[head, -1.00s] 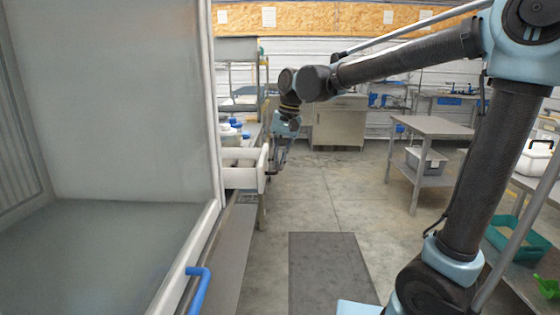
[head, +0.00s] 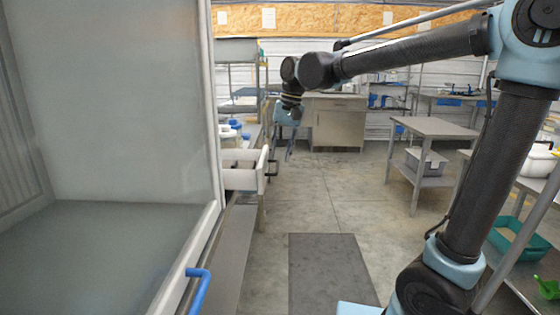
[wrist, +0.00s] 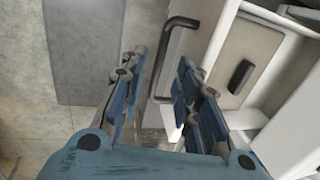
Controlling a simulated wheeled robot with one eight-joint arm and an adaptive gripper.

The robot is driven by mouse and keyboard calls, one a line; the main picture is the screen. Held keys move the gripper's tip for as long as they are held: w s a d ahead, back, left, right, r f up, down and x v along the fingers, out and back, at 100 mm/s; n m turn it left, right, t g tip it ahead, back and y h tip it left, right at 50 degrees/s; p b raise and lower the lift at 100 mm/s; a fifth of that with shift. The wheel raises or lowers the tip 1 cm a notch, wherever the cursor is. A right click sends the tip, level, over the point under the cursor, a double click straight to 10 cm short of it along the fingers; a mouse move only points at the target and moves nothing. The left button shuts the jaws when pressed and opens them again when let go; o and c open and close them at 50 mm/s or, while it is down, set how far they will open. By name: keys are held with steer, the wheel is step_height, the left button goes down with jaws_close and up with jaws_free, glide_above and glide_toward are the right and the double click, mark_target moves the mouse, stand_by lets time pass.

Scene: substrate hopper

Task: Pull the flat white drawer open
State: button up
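The flat white drawer (head: 243,180) sticks out from the left side in the head view, with its open top and inside showing. Its dark bar handle (head: 272,165) is on the front. In the wrist view the white drawer (wrist: 218,35) lies at the upper right, with a dark object (wrist: 240,76) on a brownish surface inside. The handle (wrist: 166,60) shows between the finger lines. My gripper (head: 289,150) is just right of and above the handle. In the wrist view my gripper (wrist: 161,62) has its fingers spread and nothing between them is clamped; its distance from the handle is unclear.
A large glass-fronted enclosure (head: 120,110) with a blue handle (head: 199,288) stands at the left. A grey mat (head: 330,270) lies on clear floor. A metal table (head: 433,127) with a grey bin (head: 427,162) stands to the right. A cabinet (head: 338,125) is behind.

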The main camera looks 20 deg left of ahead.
step_height(320, 180, up, 8)
steer(key=d, duration=0.1)
steer(key=shift+w+d+r, duration=0.15)
steer(key=shift+w+d, duration=0.1)
steer(key=shift+d, duration=0.1)
